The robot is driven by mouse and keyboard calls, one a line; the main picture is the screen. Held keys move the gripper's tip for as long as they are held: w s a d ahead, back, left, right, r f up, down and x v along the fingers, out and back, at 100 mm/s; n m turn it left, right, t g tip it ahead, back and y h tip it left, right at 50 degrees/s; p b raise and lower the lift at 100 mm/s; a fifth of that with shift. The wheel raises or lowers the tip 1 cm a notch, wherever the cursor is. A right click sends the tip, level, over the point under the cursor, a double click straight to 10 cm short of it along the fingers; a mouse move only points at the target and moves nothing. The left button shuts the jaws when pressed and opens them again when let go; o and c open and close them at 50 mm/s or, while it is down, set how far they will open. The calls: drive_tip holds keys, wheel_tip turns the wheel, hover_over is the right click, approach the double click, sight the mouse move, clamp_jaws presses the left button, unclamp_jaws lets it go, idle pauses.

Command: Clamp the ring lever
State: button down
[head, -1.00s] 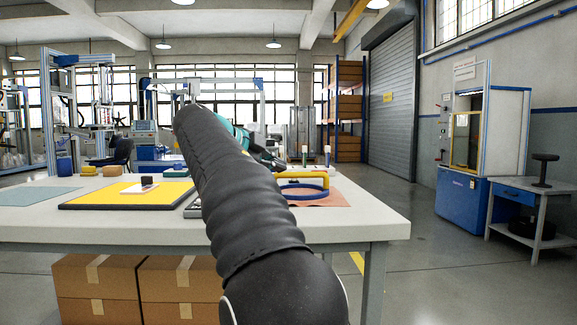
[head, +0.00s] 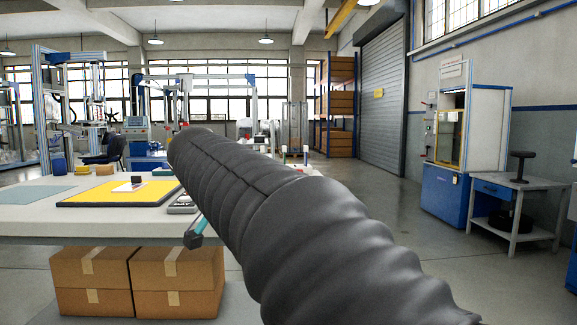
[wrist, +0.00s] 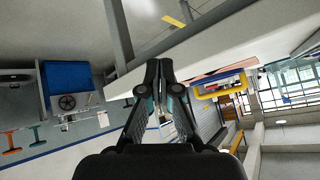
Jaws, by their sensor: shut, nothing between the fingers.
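The ring lever, with a yellow bar handle (wrist: 225,79) and some blue beside it, shows at the right of the wrist view. It lies by a pinkish mat (wrist: 214,74) on the pale workbench. The wrist picture is tipped nearly upside down. My gripper (wrist: 160,68) is shut and empty, with its fingertips near the bench edge, to the left of the handle and apart from it.
The workbench (head: 35,215) carries a yellow mat (head: 90,195) with a small dark block (head: 136,180) on a white piece. Cardboard boxes (head: 177,290) stand under it. A blue-based machine (head: 445,197) and a side table (head: 525,183) stand at right, with open floor between.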

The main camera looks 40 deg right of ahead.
drive_tip(key=s+a+f+n+y+p, duration=0.4)
drive_tip(key=s+a+f+n+y, duration=0.3)
drive_tip(key=s+a+f+n, duration=0.8)
drive_tip(key=s+f, duration=0.4)
drive_tip(key=shift+s+a+t+y, duration=0.3)
drive_tip(key=shift+t, duration=0.1)
